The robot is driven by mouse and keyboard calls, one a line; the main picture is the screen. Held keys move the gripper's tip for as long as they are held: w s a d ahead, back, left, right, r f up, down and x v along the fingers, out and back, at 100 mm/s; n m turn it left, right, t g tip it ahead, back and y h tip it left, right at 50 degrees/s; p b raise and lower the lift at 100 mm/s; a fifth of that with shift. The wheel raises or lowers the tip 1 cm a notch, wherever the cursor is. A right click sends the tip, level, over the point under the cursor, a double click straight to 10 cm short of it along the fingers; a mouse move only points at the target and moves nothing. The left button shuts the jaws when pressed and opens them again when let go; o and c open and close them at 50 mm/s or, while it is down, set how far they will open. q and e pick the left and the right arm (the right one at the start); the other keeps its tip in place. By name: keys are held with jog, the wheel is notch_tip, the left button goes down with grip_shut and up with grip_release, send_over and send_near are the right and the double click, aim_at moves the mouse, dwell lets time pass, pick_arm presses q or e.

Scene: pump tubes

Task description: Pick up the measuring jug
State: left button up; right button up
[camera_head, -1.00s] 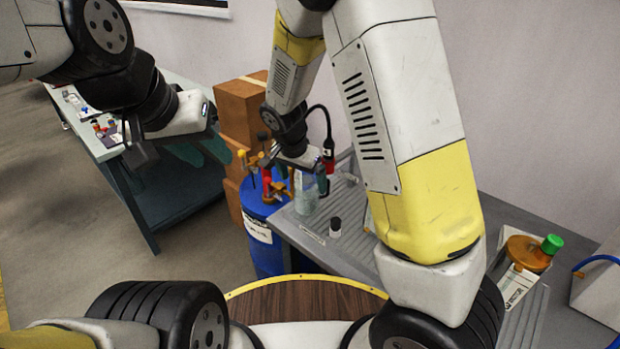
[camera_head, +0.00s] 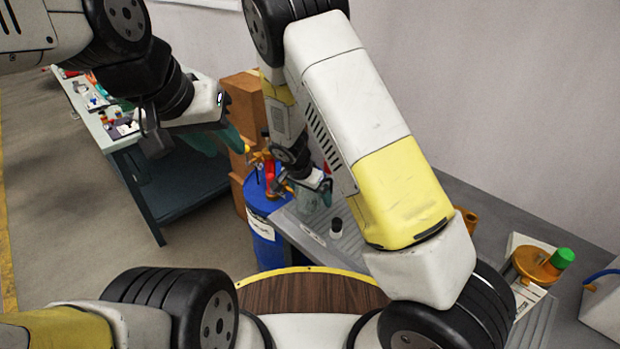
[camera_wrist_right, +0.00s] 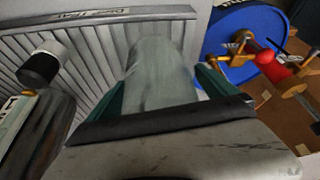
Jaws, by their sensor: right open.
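The measuring jug (camera_wrist_right: 155,75) is a clear, greyish cylinder on the ribbed grey bench top in the right wrist view. My right gripper (camera_wrist_right: 162,88) is open, with one teal finger on each side of the jug; I cannot tell whether either touches it. In the head view the jug (camera_head: 308,202) is mostly hidden under my right gripper (camera_head: 312,188). My left gripper (camera_head: 214,142) hangs at the left, away from the jug; its teal fingers look apart and empty.
A blue drum (camera_head: 262,232) with red and orange fittings stands left of the jug. A small black-capped bottle (camera_head: 336,230) is close by on the bench. Brown boxes (camera_head: 243,100) are stacked behind the drum.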

jog(key=shift+c, duration=0.5)
jog(key=c, duration=1.5)
jog(key=shift+r, duration=0.1)
